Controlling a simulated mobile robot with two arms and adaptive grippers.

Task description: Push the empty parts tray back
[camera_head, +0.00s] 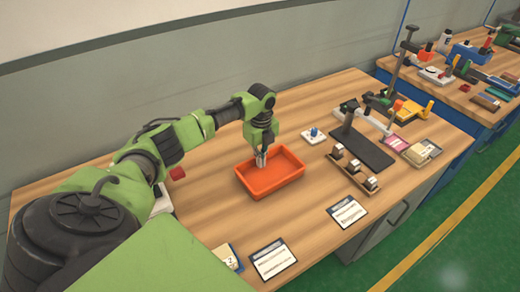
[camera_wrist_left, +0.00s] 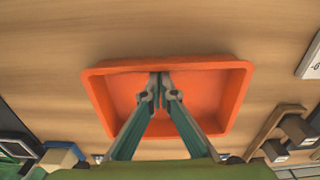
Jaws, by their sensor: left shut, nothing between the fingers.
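The orange parts tray (camera_head: 280,181) lies flat and empty on the wooden bench, near the middle of the head view. In the left wrist view the tray (camera_wrist_left: 207,92) fills the centre. My left gripper (camera_head: 260,161) comes down from above, with its fingers inside the tray outline. In the wrist view its fingertips (camera_wrist_left: 160,88) are together and empty, close to the tray's upper wall. I cannot tell whether they touch that wall or the floor. My right gripper is not in view.
A wooden rack with small blocks (camera_head: 354,168) stands right of the tray. A white plate with a blue knob (camera_head: 312,135) sits behind it. Cards (camera_head: 273,259) lie in front. Bare bench (camera_head: 312,97) lies behind the tray, up to the grey wall.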

